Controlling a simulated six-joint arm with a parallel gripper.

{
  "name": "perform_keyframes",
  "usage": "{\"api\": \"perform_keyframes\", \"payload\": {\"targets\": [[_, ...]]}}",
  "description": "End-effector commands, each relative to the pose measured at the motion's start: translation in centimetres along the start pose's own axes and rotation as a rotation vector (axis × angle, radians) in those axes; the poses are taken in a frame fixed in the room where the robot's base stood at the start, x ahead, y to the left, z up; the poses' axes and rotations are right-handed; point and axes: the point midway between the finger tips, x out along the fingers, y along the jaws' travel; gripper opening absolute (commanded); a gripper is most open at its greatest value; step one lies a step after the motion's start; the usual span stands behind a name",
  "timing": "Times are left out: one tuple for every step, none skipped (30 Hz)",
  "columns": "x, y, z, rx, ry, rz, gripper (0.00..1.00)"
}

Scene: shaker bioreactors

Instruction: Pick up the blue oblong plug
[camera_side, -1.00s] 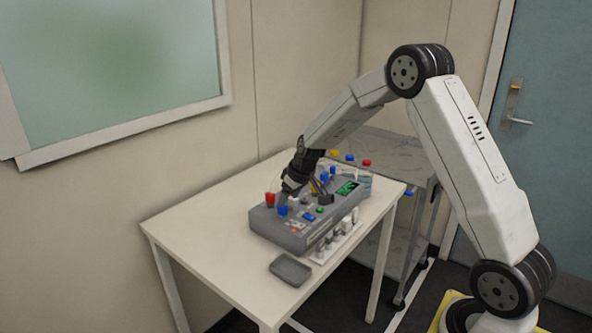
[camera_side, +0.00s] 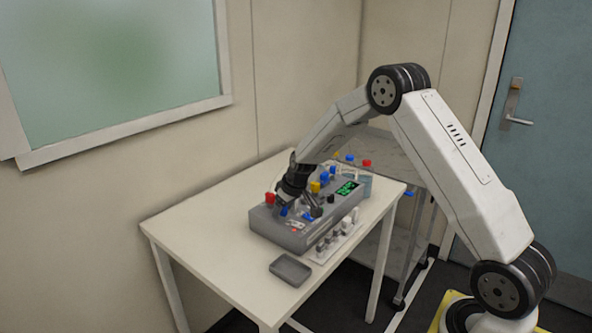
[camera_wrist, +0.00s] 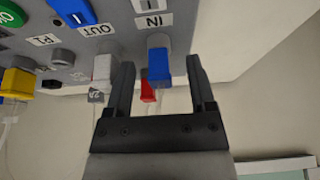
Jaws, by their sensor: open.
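The blue oblong plug (camera_wrist: 159,66) is in the wrist view, below the IN label on the grey device. It also shows beside my gripper in the side view (camera_side: 284,211). My gripper (camera_wrist: 160,60) is open, with one finger on each side of the plug. Gaps show between the plug and both fingers, so I see no grip on it. In the side view, my gripper's dark body (camera_side: 294,185) is low over the left end of the device (camera_side: 272,228), and its fingertips are hard to make out.
A whitish plug (camera_wrist: 103,66) sits under the OUT label, close to my left finger. A red part (camera_wrist: 148,91) shows beyond the blue plug. A blue switch (camera_wrist: 74,11) is farther up the panel. A grey tray (camera_side: 290,269) lies on the table (camera_side: 195,235).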

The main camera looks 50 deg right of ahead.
Motion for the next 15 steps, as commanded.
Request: {"api": "perform_keyframes", "payload": {"targets": [[-0.02,0.00,0.00,0.000,0.000,0.000,0.71],[-0.02,0.01,0.00,0.000,0.000,0.000,0.71],[-0.02,0.01,0.01,0.000,0.000,0.000,0.71],[-0.02,0.01,0.01,0.000,0.000,0.000,0.71],[-0.02,0.01,0.01,0.000,0.000,0.000,0.71],[-0.02,0.01,0.01,0.000,0.000,0.000,0.64],[-0.03,0.01,0.01,0.000,0.000,0.000,0.55],[-0.03,0.01,0.01,0.000,0.000,0.000,0.45],[-0.03,0.01,0.01,0.001,0.000,0.000,0.32],[-0.03,0.01,0.01,0.001,0.000,0.000,0.23],[-0.03,0.01,0.01,0.001,0.000,0.000,0.13],[-0.03,0.01,0.01,0.000,0.000,0.000,0.01],[-0.03,0.01,0.01,0.000,0.000,0.000,0.00],[-0.03,0.01,0.01,0.000,0.000,0.000,0.00],[-0.03,0.02,0.01,0.001,0.000,0.000,0.00]]}}
